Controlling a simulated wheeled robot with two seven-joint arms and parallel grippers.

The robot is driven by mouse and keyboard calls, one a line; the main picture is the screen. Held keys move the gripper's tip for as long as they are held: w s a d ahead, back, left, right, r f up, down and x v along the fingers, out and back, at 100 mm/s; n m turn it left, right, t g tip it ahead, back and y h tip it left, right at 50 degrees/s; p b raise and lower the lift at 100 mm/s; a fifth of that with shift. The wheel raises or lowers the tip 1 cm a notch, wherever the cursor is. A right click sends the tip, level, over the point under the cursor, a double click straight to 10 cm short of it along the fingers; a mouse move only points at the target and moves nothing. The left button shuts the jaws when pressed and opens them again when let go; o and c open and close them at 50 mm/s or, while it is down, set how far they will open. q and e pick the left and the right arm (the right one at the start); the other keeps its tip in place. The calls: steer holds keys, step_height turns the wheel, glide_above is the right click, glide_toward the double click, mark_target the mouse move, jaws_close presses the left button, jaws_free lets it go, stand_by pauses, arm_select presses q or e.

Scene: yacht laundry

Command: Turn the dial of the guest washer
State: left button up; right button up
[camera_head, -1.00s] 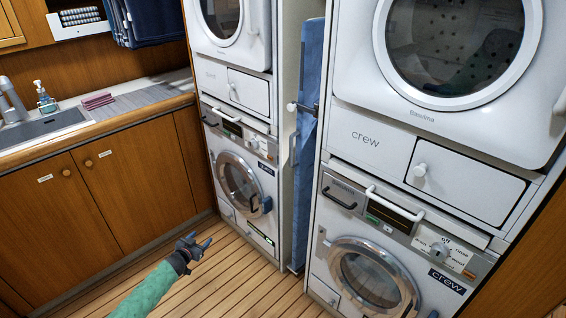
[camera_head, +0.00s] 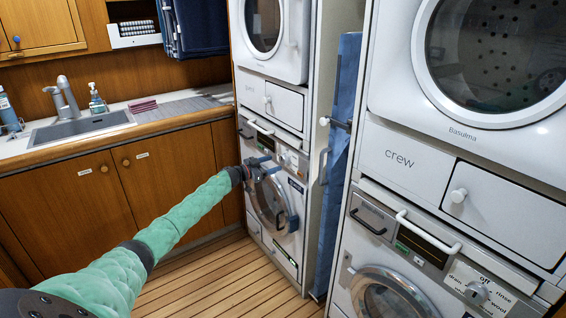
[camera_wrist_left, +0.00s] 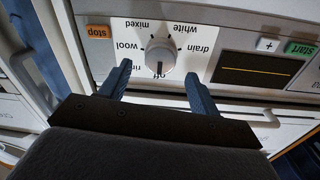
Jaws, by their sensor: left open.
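The guest washer (camera_head: 288,225) stands in the far stack, left of the blue board. Its white dial (camera_wrist_left: 160,57) shows upside down in the left wrist view, with its pointer mark at "off". In the head view the dial is small and partly hidden near my gripper. My left gripper (camera_head: 262,166) is in front of the washer's upper panel. In the left wrist view the left gripper (camera_wrist_left: 158,82) is open, its two blue fingers apart on either side of the dial's near edge. I cannot tell whether they touch it. My right gripper is out of view.
The crew washer (camera_head: 400,270) with its own dial (camera_head: 477,292) stands at the right. A blue ironing board (camera_head: 340,150) stands upright between the stacks. A counter with a sink (camera_head: 80,125) is at the left. The wooden floor (camera_head: 215,275) is clear.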

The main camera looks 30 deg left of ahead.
mark_target(281, 161)
arm_select(q)
steer(key=x, duration=0.4)
steer(key=shift+w, duration=0.2)
steer(key=shift+w+d, duration=0.1)
steer(key=shift+w, duration=0.1)
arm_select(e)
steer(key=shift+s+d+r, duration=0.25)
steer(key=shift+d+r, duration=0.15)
arm_select(q)
steer(key=c, duration=0.9)
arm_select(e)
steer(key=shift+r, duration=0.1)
